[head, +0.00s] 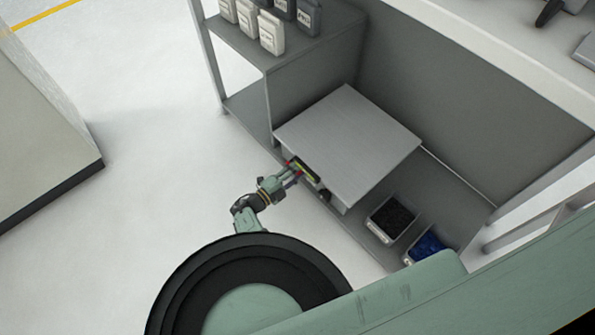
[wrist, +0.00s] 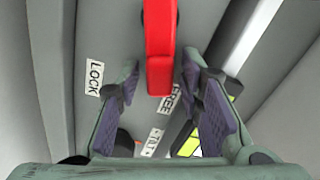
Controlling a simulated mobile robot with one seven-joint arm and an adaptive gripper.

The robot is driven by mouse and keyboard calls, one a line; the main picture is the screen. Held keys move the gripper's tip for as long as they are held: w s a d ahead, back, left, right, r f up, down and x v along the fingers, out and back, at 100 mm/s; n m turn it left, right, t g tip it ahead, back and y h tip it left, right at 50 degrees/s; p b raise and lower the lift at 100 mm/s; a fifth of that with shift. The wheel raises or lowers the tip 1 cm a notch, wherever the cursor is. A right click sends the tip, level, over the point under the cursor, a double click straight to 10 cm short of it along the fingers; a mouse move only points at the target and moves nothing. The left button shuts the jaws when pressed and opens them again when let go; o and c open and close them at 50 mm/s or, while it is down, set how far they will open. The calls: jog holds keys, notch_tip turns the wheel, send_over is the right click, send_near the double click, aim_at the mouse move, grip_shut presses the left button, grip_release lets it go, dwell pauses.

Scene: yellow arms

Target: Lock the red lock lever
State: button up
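The red lock lever (wrist: 159,48) runs down from the top of the wrist view, its lower end between my two fingers. My gripper (wrist: 160,82) is open around that end, with a gap visible on both sides. A LOCK label (wrist: 95,77) is on the panel left of the lever. In the head view, my gripper (head: 288,174) is at the front edge of the grey-topped unit (head: 350,135); the lever is too small to make out surely there.
A TILT label (wrist: 152,142) and a yellow patch (wrist: 188,147) are lower on the panel. Bins with black (head: 392,218) and blue (head: 428,245) contents stand right of the unit. Containers (head: 270,32) sit on the shelf behind.

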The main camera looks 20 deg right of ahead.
grip_shut()
jog(key=shift+f, duration=0.15)
dwell(0.4)
jog(key=f+m+b, duration=0.1)
jog(key=m, duration=0.2)
jog(key=shift+s+f+m+b, duration=0.15)
jog(key=shift+f+m+b, duration=0.2)
jog(key=shift+m, duration=0.05)
jog(key=shift+w+a+f+m+b, duration=0.1)
jog(key=shift+w+f+m+b, duration=0.35)
jog(key=shift+m, duration=1)
jog(key=shift+a+f+m+b, duration=0.1)
jog(key=shift+f+m+b, duration=0.5)
jog(key=shift+m+b, duration=0.65)
jog(key=shift+w+f+m+b, duration=0.25)
jog(key=shift+f+m+b, duration=0.2)
jog(key=shift+m, duration=1.25)
